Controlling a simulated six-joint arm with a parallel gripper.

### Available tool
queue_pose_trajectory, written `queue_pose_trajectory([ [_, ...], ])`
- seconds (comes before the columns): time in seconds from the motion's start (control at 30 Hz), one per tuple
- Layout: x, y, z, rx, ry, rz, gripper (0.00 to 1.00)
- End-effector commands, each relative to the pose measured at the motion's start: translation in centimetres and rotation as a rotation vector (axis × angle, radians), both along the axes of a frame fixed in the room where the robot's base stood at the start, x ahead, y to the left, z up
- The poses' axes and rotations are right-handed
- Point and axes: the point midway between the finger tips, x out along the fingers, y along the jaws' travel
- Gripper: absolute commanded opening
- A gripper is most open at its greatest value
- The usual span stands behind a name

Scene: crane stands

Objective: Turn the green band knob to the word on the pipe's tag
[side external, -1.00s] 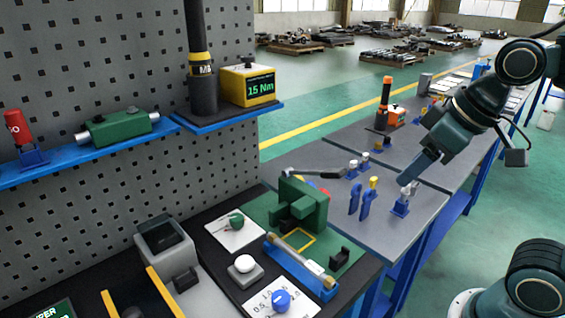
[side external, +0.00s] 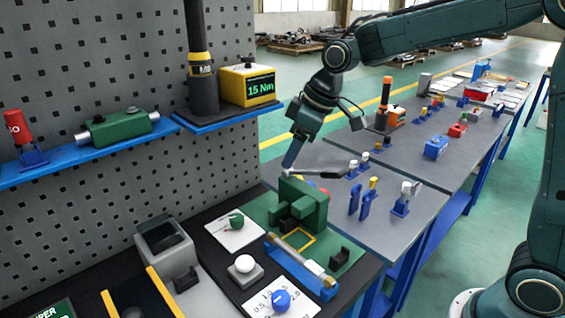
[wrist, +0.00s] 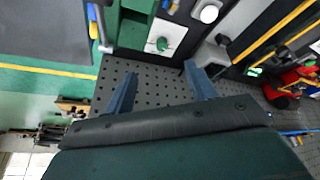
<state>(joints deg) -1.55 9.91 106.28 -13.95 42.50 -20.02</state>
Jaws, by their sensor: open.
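The green knob (side external: 236,222) sits on a white plate with small markings, left of the green block fixture; the marks are too small to read. It also shows near the top of the wrist view (wrist: 163,43). A thin metallic pipe (side external: 296,255) with a pale sleeve lies along a blue cradle; I cannot read any word on it. My gripper (side external: 290,160) hangs above and behind the green fixture, up and right of the knob and apart from it. In the wrist view its two fingers (wrist: 160,70) are spread, with nothing between them.
A green clamp-like fixture (side external: 303,203) stands close below my gripper. A white button (side external: 244,264) and a blue numbered dial (side external: 281,300) are in front of the knob. A blue shelf (side external: 230,115) on the pegboard carries a yellow 15 Nm unit (side external: 249,82) and a dark column.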

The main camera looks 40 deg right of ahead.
Motion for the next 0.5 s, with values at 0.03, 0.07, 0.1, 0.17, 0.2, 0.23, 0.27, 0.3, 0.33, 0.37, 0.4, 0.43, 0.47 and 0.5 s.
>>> queue_pose_trajectory([
  [0.03,1.2,0.4,-1.0,0.001,0.007,0.025,0.56],
  [0.07,1.8,0.5,-1.4,0.002,0.01,0.037,0.56],
  [0.1,2.7,0.8,-2.1,0.002,0.012,0.055,0.56],
  [0.17,3.9,1.2,-3.1,0.005,0.013,0.082,0.56],
  [0.2,4.6,1.4,-3.8,0.007,0.015,0.101,0.56],
  [0.23,5.2,1.6,-4.3,0.008,0.016,0.114,0.56],
  [0.27,5.7,1.8,-4.9,0.008,0.018,0.126,0.56],
  [0.3,6.4,2.0,-5.5,0.011,0.019,0.141,0.56],
  [0.33,6.8,2.2,-6.0,0.011,0.019,0.154,0.56],
  [0.37,7.2,2.3,-6.4,0.013,0.019,0.164,0.56],
  [0.4,7.7,2.5,-7.0,0.015,0.02,0.175,0.56],
  [0.43,8.0,2.6,-7.3,0.015,0.021,0.183,0.56],
  [0.47,8.3,2.7,-7.6,0.015,0.02,0.19,0.56],
  [0.5,8.6,2.8,-8.0,0.017,0.021,0.199,0.56],
])
